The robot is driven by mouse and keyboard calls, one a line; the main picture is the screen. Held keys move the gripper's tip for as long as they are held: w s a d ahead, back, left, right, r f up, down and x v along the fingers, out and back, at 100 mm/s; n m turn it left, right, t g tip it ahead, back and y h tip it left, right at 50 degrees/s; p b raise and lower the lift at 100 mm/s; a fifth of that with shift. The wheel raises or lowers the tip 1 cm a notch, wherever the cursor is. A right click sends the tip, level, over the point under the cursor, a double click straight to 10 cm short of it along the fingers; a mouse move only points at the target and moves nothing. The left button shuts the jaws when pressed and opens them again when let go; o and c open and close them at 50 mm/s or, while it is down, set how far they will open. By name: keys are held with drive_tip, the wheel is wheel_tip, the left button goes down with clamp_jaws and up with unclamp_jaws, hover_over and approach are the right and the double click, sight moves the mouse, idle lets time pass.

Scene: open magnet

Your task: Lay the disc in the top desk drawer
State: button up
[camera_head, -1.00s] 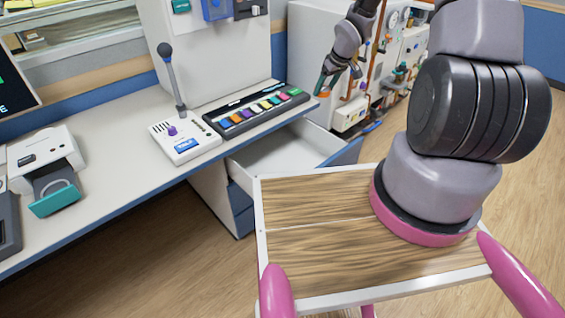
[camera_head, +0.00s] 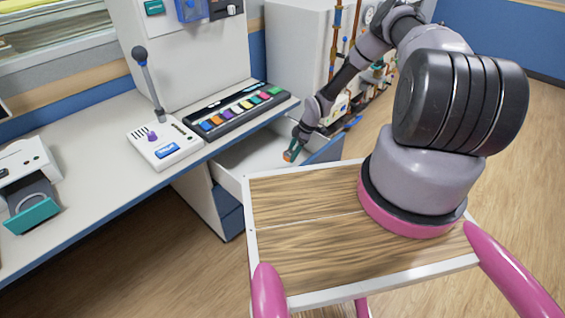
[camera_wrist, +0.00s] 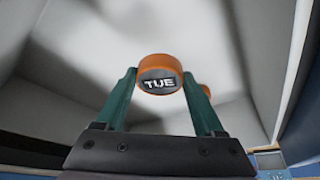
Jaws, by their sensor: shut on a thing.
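The disc (camera_wrist: 160,73) has an orange rim and a dark face marked "TUE". In the wrist view it sits between the green fingertips of my gripper (camera_wrist: 158,84), which is shut on it. In the head view my gripper (camera_head: 291,152) points down over the open top desk drawer (camera_head: 245,157), near its right end. The drawer's pale inside fills much of the wrist view. Whether the disc touches the drawer floor cannot be told. A small orange patch (camera_wrist: 206,90) shows behind the right finger, mostly hidden.
The drawer's visible floor looks clear.

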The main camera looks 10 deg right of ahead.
drive_tip(key=shift+f, duration=2.95)
drive_tip(key=shift+f, duration=0.1)
drive_tip(key=o, duration=1.5)
drive_tip(key=shift+o, duration=0.2)
drive_tip(key=w+d+r+m+h, duration=0.1)
drive_tip(key=d+r, duration=0.2)
drive_tip(key=r, duration=0.8)
drive_tip(key=d+r+m+h, duration=0.1)
drive_tip(key=d+r+m, duration=0.15)
drive_tip(key=r, duration=0.95)
drive_tip(key=w+d+r+m+h, duration=0.1)
drive_tip(key=d+r, duration=0.3)
drive_tip(key=r, duration=0.7)
drive_tip(key=s+r+m+t+h, duration=0.1)
drive_tip(key=s+r+m, duration=0.1)
drive_tip(key=r, duration=0.7)
drive_tip(key=s+r+m+t, duration=0.1)
drive_tip(key=s+r+m, duration=0.15)
drive_tip(key=r, duration=0.65)
drive_tip(key=s+a+r+m+t, duration=0.25)
drive_tip(key=s+r+m, duration=0.35)
drive_tip(key=s+r, duration=0.85)
drive_tip(key=s+a+r+m+t+y, duration=0.1)
drive_tip(key=s+r+m, duration=0.5)
drive_tip(key=s, duration=0.7)
wheel_tip(320, 180, up, 2)
drive_tip(key=shift+s+a+r+t+y, duration=0.2)
drive_tip(key=shift+a+t+y, duration=0.3)
drive_tip(key=shift+a, duration=0.6)
